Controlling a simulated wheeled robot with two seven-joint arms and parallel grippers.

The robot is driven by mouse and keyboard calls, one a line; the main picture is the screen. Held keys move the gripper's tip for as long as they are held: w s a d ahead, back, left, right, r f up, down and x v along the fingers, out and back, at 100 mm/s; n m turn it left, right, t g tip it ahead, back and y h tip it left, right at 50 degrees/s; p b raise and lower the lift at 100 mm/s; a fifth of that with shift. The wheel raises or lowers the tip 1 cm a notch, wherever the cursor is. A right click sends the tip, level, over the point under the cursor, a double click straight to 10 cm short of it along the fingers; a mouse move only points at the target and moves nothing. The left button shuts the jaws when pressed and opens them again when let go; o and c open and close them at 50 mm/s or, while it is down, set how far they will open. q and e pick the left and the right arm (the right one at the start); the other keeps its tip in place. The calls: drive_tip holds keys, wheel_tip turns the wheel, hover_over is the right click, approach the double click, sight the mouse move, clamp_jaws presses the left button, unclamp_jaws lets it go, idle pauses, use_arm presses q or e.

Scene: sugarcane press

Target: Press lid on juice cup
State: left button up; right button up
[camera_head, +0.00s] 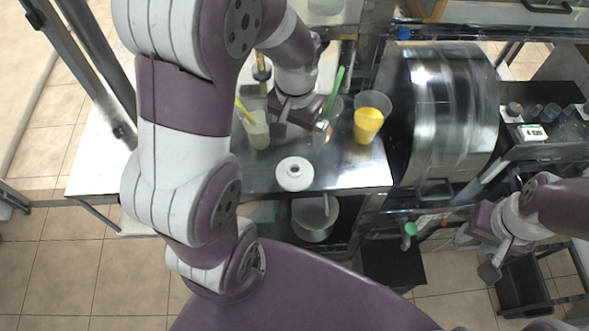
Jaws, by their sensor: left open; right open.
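A clear cup with orange-yellow juice (368,122) stands upright on the steel counter. Left of it is a clear cup with a green straw (337,90), partly hidden by my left gripper. A clear cup of pale juice with a yellow straw (258,132) stands further left. A white round piece with a raised centre (294,175), perhaps a lid, lies near the counter's front edge. My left gripper (301,125) is open, pointing down between the two straw cups; whether it touches either is unclear. My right gripper (487,252) is open and empty, low at the right, away from the cups.
The steel press drum (437,100) stands right of the cups. A side shelf (550,125) at the far right holds small dark cups and a white box. A metal pot (314,217) sits below the counter's front edge. The counter (350,177) is clear around the white piece.

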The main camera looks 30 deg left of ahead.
use_arm(q)
hover_over(295, 167)
wheel_tip(295, 167, down, 6)
drive_tip(key=shift+s+f, duration=0.1)
drive_tip(key=shift+f, duration=0.05)
drive_tip(key=shift+d+f+p, duration=0.1)
drive_tip(key=shift+f+p, duration=0.2)
drive_tip(key=shift+f, duration=0.25)
drive_tip(key=f, duration=0.2)
drive_tip(key=f+p, duration=0.1)
drive_tip(key=f, duration=0.1)
drive_tip(key=shift+s+d, duration=0.2)
drive_tip(key=shift+s, duration=0.2)
drive_tip(key=shift+w+f, duration=0.1)
drive_tip(key=shift+f, duration=0.55)
